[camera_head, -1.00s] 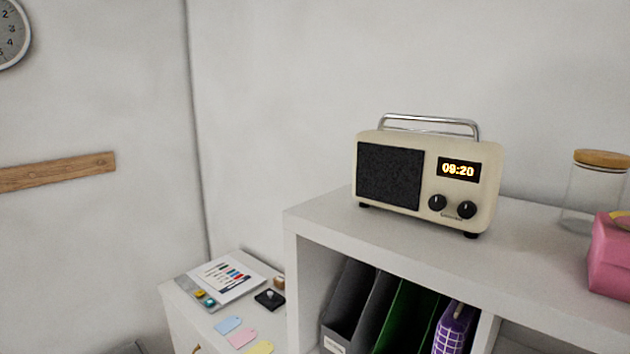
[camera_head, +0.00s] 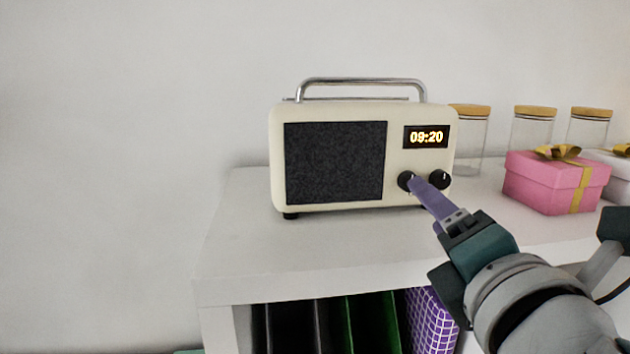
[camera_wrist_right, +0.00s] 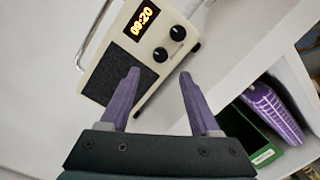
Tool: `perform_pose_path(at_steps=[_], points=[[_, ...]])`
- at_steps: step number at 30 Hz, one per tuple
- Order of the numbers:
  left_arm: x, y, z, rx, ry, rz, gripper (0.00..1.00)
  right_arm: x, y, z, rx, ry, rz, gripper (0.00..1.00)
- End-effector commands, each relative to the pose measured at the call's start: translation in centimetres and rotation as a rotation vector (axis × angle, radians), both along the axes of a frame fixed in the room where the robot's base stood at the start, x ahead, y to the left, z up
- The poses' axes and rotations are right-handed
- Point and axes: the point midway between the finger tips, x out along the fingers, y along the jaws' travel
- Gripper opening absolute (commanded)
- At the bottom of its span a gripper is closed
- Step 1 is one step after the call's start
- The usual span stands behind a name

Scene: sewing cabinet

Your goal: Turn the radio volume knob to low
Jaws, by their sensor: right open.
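The cream radio (camera_head: 340,108) stands on the white cabinet top, with a dark speaker panel and a display reading 09:20. Two black knobs sit below the display: the left knob (camera_head: 405,180) and the right knob (camera_head: 440,180). In the right wrist view the radio (camera_wrist_right: 110,75) shows its left knob (camera_wrist_right: 160,54) and right knob (camera_wrist_right: 178,32) beyond the fingertips. My right gripper (camera_head: 416,182) has purple fingers that overlap the left knob's lower edge in the head view. In the wrist view the right gripper (camera_wrist_right: 160,74) is open and empty, apart from the knobs. My left gripper is not in view.
A pink gift box (camera_head: 535,185) with a gold ribbon and glass jars with wooden lids (camera_head: 470,140) stand to the right. Folders and a purple holder (camera_head: 430,320) fill the shelf below. The cabinet top (camera_head: 300,245) before the radio is clear.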

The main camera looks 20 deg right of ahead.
Motion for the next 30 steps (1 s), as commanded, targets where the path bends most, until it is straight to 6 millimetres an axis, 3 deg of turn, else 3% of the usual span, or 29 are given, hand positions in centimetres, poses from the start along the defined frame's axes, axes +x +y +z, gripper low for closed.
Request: perform_pose_path(at_steps=[3, 10, 23, 30], points=[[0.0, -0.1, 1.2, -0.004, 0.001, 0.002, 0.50, 2.3, -0.9, 0.5, 0.000, -0.003, -0.001, 0.63], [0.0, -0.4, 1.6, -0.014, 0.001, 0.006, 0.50, 5.6, -2.1, 0.2, 0.003, -0.002, -0.001, 0.63], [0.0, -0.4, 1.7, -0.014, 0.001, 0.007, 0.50, 6.6, -2.5, 0.0, 0.004, -0.001, -0.001, 0.63], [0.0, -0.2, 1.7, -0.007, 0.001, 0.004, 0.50, 6.6, -2.5, 0.0, 0.004, -0.001, -0.001, 0.37]])
